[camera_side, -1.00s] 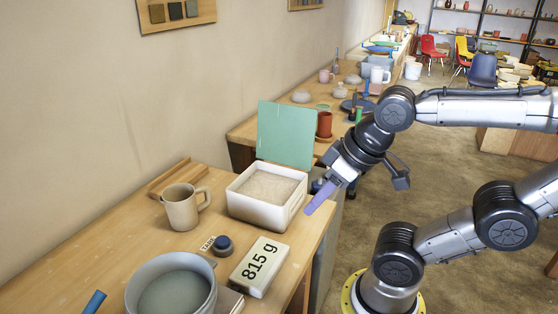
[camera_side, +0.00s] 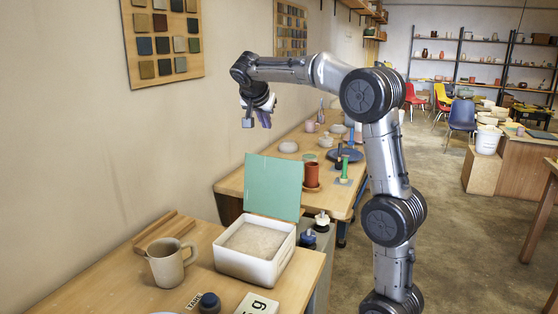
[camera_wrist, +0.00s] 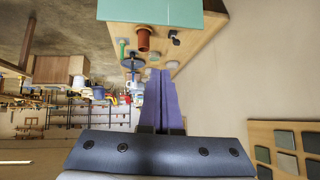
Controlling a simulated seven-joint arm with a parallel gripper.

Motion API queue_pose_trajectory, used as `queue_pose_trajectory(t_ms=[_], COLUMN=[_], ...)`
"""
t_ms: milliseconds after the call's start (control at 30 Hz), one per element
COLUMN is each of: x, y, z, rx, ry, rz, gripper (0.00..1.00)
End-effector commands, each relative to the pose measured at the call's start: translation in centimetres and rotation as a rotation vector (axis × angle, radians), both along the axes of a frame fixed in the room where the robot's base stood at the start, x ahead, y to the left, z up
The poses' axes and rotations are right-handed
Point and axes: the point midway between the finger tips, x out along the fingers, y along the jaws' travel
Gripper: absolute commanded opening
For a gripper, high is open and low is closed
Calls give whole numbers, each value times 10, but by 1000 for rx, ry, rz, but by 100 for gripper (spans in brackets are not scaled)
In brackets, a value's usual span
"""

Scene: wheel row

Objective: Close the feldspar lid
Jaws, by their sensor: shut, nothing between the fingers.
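The feldspar lid (camera_side: 273,187) is a flat teal panel standing open, nearly upright, at the back edge of a white box (camera_side: 244,264). The box holds pale powder (camera_side: 254,239). My gripper (camera_side: 264,120), with purple fingers, is up in the air above and behind the lid, apart from it. In the wrist view the fingers (camera_wrist: 160,76) lie side by side, shut and empty. The edge of the teal lid also shows at the top of the wrist view (camera_wrist: 170,10); the box is not visible there.
A beige mug (camera_side: 168,264) and a wooden rack (camera_side: 162,230) stand left of the box. A dark knob (camera_side: 209,302) and a scale display (camera_side: 257,304) are in front. A red-brown cup (camera_side: 312,175) stands behind the lid. The wall (camera_side: 190,140) is close on the left.

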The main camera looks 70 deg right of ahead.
Motion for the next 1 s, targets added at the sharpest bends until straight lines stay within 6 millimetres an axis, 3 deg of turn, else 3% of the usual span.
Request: queue_pose_trajectory(t_ms=[33, 100, 200, 533, 933, 1000], x=[6, 9, 9, 2, 2, 4], y=[-20, -40, -57, -83, -137, -125], z=[-12, -26, -46, -76, -131, -135], rx=[-4, -4, 13, 28, 28, 28], ry=[26, 53, 88, 112, 112, 110], rz=[-30, -58, -87, -111, -109, -103], gripper=[0, 0, 0, 0, 0, 0])
